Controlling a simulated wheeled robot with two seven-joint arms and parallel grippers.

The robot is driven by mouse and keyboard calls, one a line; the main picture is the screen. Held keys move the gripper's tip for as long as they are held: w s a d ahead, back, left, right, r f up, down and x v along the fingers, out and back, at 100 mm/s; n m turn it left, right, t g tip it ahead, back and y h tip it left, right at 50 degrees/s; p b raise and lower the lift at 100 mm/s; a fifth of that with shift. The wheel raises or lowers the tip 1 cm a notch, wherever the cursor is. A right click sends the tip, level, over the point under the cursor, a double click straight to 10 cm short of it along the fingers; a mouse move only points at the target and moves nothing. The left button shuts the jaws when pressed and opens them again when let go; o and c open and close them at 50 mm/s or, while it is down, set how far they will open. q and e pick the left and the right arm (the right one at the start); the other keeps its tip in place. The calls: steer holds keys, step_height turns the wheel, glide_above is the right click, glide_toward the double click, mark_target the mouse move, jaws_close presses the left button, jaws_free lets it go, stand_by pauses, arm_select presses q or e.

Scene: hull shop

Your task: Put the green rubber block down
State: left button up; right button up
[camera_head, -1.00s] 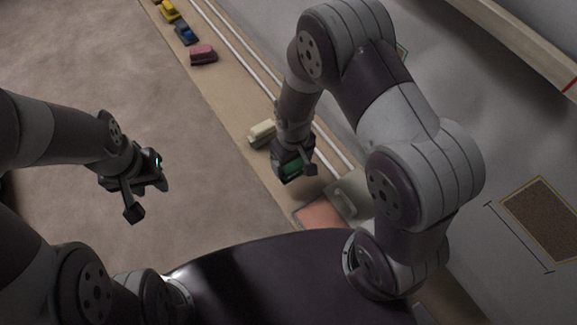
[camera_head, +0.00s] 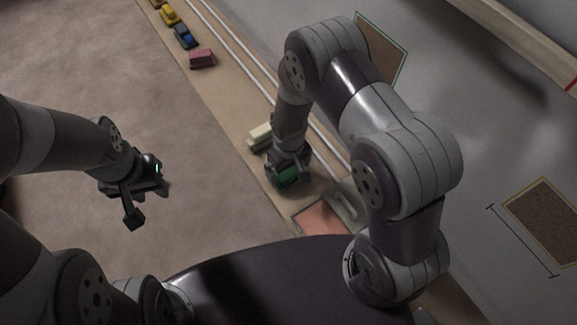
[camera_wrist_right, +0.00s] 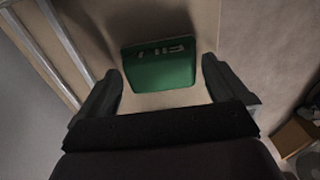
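The green rubber block (camera_head: 287,174) is at my right gripper (camera_head: 289,168), low over the tan strip of the bench. In the right wrist view the block (camera_wrist_right: 160,64) lies between and just beyond the two fingertips of the right gripper (camera_wrist_right: 163,75). The fingers are spread, with a narrow gap visible at the block's right side. The block seems to rest on the tan surface, but its underside is hidden. My left gripper (camera_head: 150,200) is open and empty over the brown floor at the left.
A cream block (camera_head: 260,136) sits just behind the right gripper. A pink block (camera_head: 202,59), a blue one (camera_head: 185,37) and a yellow one (camera_head: 169,15) stand farther up the strip. A salmon pad (camera_head: 318,219) and a grey handled plate (camera_head: 346,205) lie nearer me. White rails run alongside.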

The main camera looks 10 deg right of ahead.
step_height(320, 180, up, 11)
steer(key=p, duration=0.2)
step_height(320, 180, up, 9)
steer(key=m+t, duration=0.1)
steer(key=m, duration=0.1)
glide_above(289, 171)
steer(key=s+d, duration=0.4)
steer(key=d, duration=0.1)
steer(key=shift+m, duration=0.9)
steer(key=s+r, duration=0.1)
steer(key=s+d, duration=0.1)
steer(key=s+d+r, duration=0.1)
steer(key=s, duration=0.1)
steer(key=shift+s+d+r, duration=0.1)
steer(key=shift+r, duration=0.2)
